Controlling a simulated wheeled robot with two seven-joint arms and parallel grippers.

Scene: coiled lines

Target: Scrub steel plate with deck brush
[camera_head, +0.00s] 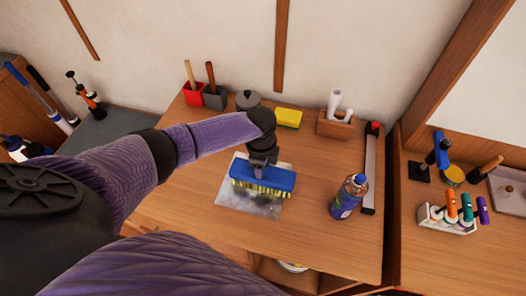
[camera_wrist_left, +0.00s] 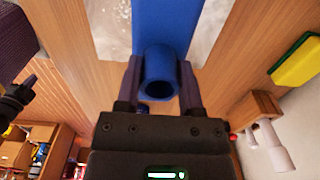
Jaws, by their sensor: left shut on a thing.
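The deck brush (camera_head: 264,175) has a blue block and yellow bristles. Its bristles face down over the steel plate (camera_head: 262,207), apparently touching it. The plate is grey and mottled and lies flat on the table. My left gripper (camera_head: 262,158) is above the brush and shut on it. In the left wrist view, the fingers (camera_wrist_left: 160,85) are on either side of the brush's round blue socket (camera_wrist_left: 159,86). The plate also shows there (camera_wrist_left: 110,32), on both sides of the blue block. My right gripper is not in view.
A blue bottle (camera_head: 347,197) stands right of the plate. Behind are a yellow sponge (camera_head: 289,117), a dark lidded pot (camera_head: 247,99), red (camera_head: 193,93) and grey (camera_head: 215,97) holders, and a wooden box (camera_head: 335,123). A long dark-and-silver tool (camera_head: 371,168) lies at the right edge. The table's front is clear.

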